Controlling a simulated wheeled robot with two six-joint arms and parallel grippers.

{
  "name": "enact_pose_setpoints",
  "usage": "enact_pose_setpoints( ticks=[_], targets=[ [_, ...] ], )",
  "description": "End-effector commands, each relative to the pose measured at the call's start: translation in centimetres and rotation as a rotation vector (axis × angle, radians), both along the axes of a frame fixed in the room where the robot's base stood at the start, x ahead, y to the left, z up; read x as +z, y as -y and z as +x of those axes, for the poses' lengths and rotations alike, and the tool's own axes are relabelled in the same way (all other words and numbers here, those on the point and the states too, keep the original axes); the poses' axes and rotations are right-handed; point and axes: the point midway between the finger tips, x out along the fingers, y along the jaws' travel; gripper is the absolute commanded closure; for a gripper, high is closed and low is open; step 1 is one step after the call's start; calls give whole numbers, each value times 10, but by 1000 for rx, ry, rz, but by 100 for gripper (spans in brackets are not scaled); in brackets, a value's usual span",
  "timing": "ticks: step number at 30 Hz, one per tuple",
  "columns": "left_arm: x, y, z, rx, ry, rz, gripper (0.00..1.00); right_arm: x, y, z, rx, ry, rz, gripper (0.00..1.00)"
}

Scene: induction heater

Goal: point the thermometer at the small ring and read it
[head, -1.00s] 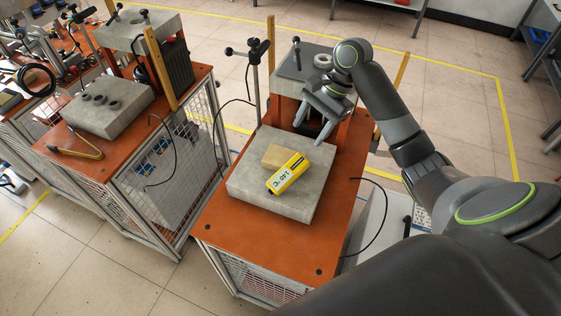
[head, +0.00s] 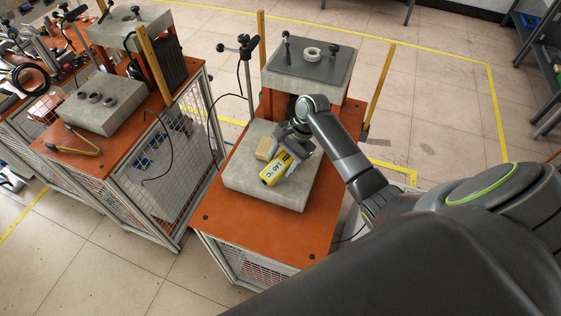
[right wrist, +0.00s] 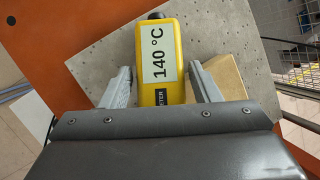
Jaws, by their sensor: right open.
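The yellow thermometer (head: 274,171) lies on the lower concrete block of the middle stand, beside a small tan block (head: 267,147). Its white label reads 140 °C, clear in the right wrist view (right wrist: 159,55). My right gripper (head: 288,164) is at the thermometer, its open fingers (right wrist: 160,85) on either side with small gaps. A small pale ring (head: 312,54) lies on the dark plate on top of the same stand. My left gripper is not in view.
The lower concrete block (head: 262,193) rests on an orange bench (head: 235,232). Two short black-knobbed posts flank the ring. A thin black-knobbed pole (head: 245,70) stands left of the stand. Another bench at the left holds a concrete block (head: 105,120) with several dark rings.

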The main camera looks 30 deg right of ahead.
Motion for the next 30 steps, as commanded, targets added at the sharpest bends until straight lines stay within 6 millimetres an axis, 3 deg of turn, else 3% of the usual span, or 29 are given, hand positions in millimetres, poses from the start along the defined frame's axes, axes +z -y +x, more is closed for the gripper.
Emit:
enact_pose_setpoints(
  ticks=[6, 30],
  targets=[
    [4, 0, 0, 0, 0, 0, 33, -17, -8, 0, 0, 0, 1, 44],
    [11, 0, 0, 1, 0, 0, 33, -21, -8, 0, 0, 0, 0, 45]
  ],
)
